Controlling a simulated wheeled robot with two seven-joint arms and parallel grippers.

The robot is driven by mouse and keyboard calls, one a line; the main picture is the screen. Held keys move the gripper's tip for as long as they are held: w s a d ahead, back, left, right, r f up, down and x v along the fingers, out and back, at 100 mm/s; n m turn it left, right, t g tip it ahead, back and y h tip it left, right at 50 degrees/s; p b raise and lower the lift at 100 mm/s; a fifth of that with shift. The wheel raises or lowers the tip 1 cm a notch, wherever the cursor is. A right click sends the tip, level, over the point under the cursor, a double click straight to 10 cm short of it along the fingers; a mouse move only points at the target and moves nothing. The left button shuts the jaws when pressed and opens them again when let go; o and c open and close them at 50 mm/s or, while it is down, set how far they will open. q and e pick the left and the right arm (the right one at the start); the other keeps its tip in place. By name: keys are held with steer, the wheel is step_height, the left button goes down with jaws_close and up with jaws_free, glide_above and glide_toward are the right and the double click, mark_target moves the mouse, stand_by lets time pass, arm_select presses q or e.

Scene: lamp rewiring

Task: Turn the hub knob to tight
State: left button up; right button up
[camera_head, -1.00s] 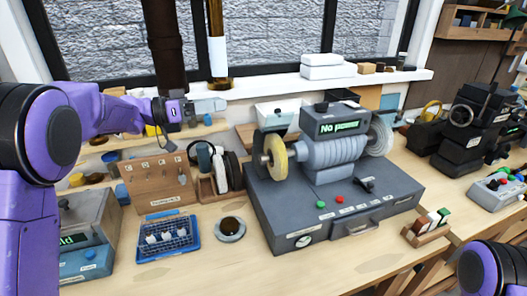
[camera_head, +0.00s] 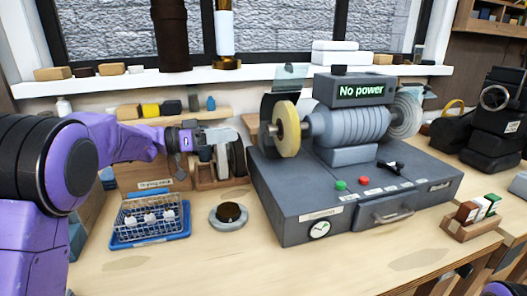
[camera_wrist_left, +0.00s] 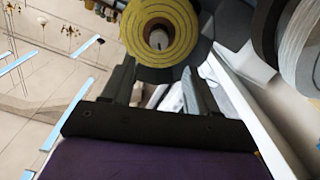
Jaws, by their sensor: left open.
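A bench grinder (camera_head: 345,125) with a "No power" display stands on a grey base. Its yellow wheel (camera_head: 286,128) is on the left side. In the left wrist view the yellow wheel (camera_wrist_left: 180,22) faces me, with a round hub (camera_wrist_left: 158,38) at its centre. I take this hub for the hub knob; whether it is tight cannot be told. My left gripper (camera_head: 222,150) is left of the wheel, apart from it. In the wrist view its two fingers (camera_wrist_left: 158,88) are open with nothing held, and the hub lies beyond the gap. My right gripper is out of view.
A blue tray with a wire basket (camera_head: 150,218) and a round dish with dark contents (camera_head: 229,214) sit below my left arm. A wooden block rack (camera_head: 472,222) stands at the right. A wooden stand (camera_head: 215,175) is behind the left gripper. The front bench top is clear.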

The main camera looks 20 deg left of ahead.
mark_target(267, 130)
arm_select(q)
steer(key=p+x, duration=0.2)
steer(key=x, duration=0.8)
steer(key=shift+w+d, duration=0.1)
steer(key=shift+d, duration=0.1)
steer(key=c, duration=1)
